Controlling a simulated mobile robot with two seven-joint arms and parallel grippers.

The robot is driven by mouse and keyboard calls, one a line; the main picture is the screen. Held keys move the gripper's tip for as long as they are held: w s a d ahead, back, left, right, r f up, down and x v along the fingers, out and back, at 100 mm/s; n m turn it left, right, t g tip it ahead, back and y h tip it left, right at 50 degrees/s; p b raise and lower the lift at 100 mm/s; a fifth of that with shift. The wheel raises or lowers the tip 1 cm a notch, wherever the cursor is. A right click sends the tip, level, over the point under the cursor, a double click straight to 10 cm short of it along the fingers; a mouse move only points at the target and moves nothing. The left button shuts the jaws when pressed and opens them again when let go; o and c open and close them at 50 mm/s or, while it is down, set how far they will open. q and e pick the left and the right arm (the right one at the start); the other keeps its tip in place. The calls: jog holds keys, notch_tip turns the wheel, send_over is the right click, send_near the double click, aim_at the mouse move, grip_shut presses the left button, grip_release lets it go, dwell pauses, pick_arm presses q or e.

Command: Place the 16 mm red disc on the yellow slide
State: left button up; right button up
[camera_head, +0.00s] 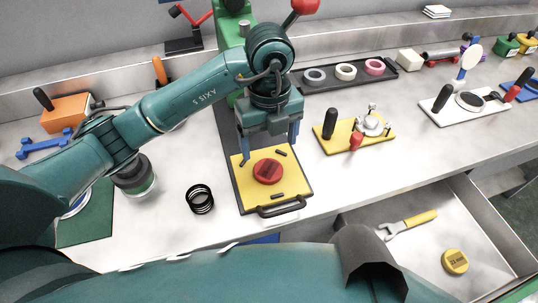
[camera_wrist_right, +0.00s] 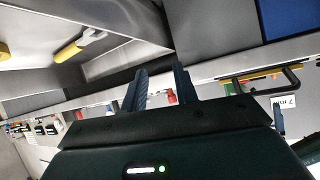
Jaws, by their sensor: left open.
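The red disc (camera_head: 267,171) lies flat on the yellow slide (camera_head: 292,187), near its middle. Dark writing on its top is too small to read. The slide sits on a dark plate with a black handle at its front. My left gripper (camera_head: 268,145) is open and empty, pointing down over the back of the slide, its fingers spread to either side just behind the disc. The disc appears free of the fingers. My right gripper (camera_wrist_right: 161,72) shows in the right wrist view, its two fingers apart with nothing between them.
An open drawer (camera_head: 349,218) at the front right holds a yellow-handled wrench (camera_head: 408,224) and a yellow disc (camera_head: 455,261). Black rings (camera_head: 200,199) stand left of the slide. A yellow fixture board (camera_head: 338,146) lies to its right, and a tape tray (camera_head: 390,76) behind.

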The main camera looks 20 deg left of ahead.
pick_arm(q)
notch_tip(320, 180, up, 4)
jog(key=shift+f, duration=0.1)
jog(key=shift+s, duration=0.1)
dwell(0.5)
